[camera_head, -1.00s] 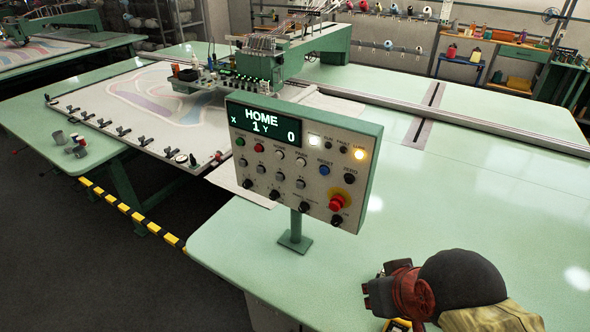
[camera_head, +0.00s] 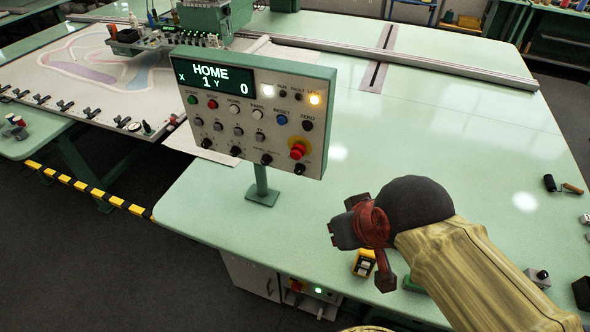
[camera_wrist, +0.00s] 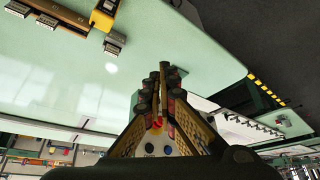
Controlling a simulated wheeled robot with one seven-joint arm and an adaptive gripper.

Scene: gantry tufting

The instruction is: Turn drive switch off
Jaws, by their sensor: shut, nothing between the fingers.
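The control panel (camera_head: 250,115) stands upright on a post on the green table. Its display reads HOME, X 1, Y 0, with a white and an amber lamp lit. It carries several buttons, a row of black knobs along the bottom and a red mushroom button (camera_head: 297,150). The labels are too small to tell which control is the drive switch. My gripper (camera_head: 333,234) is shut and empty, right of and below the panel, apart from it. In the wrist view my gripper (camera_wrist: 161,78) points over the table, with part of the panel (camera_wrist: 160,143) behind the fingers.
Under the table edge is a cabinet with a red knob (camera_head: 296,286) and a lit green lamp. A yellow device (camera_head: 363,263) lies on the table below my gripper. A roller (camera_head: 562,185) and small boxes lie at right.

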